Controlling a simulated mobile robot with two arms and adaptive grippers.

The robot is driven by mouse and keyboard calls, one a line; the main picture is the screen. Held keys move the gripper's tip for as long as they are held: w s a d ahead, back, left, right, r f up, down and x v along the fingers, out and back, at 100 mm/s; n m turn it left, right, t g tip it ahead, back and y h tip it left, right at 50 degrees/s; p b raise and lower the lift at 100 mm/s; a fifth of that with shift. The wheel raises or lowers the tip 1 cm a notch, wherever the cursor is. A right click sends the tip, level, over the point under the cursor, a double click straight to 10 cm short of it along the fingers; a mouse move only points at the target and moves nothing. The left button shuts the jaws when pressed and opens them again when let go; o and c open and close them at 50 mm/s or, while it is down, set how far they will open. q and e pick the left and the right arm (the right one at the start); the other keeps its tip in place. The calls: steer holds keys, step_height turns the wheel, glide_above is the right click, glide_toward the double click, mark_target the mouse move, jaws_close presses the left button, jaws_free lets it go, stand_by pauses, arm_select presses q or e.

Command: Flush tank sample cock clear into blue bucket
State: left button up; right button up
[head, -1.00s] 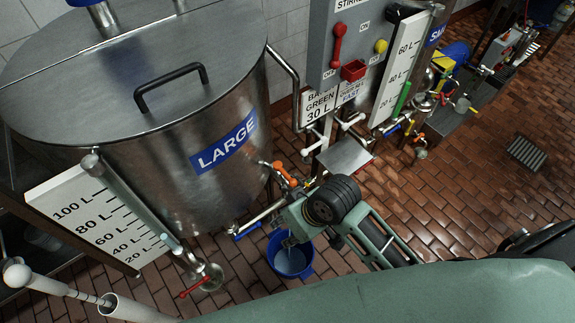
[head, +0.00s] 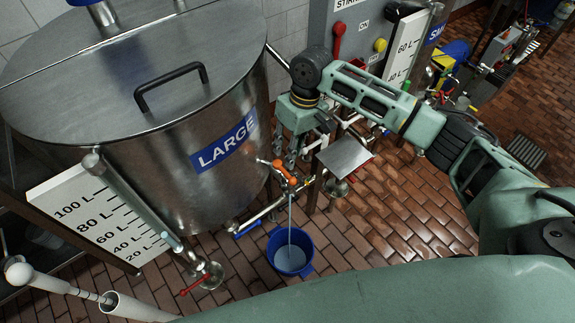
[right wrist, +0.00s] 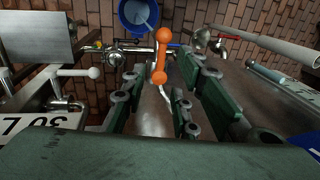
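The large steel tank (head: 165,185) stands at left with its blue LARGE label. Its sample cock has an orange handle (head: 284,173), low on the tank's right side. A thin pale stream (head: 290,218) runs from the cock down into the blue bucket (head: 307,262) on the floor, which holds pale liquid. My right gripper (head: 298,158) is open and empty, just above and beside the orange handle. In the right wrist view the handle (right wrist: 161,56) shows beyond and between the spread fingers (right wrist: 160,100), with no clear contact. My left gripper is out of view.
A blue-handled pipe (head: 247,229) and a red-handled valve (head: 195,284) sit low on the tank. A grey metal plate (head: 344,158) stands right of the cock, near my right arm. The brick floor (head: 390,220) at right is clear.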

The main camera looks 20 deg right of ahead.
mark_target(286, 172)
steer(key=f, duration=0.2)
steer(key=a+f, duration=0.1)
steer(key=f, duration=0.1)
steer(key=f+p, duration=0.1)
steer(key=f, duration=0.2)
steer(key=shift+s+a, duration=0.2)
steer(key=shift+s, duration=0.1)
steer(key=shift+c, duration=0.6)
steer(key=shift+r, duration=0.1)
jaws_close()
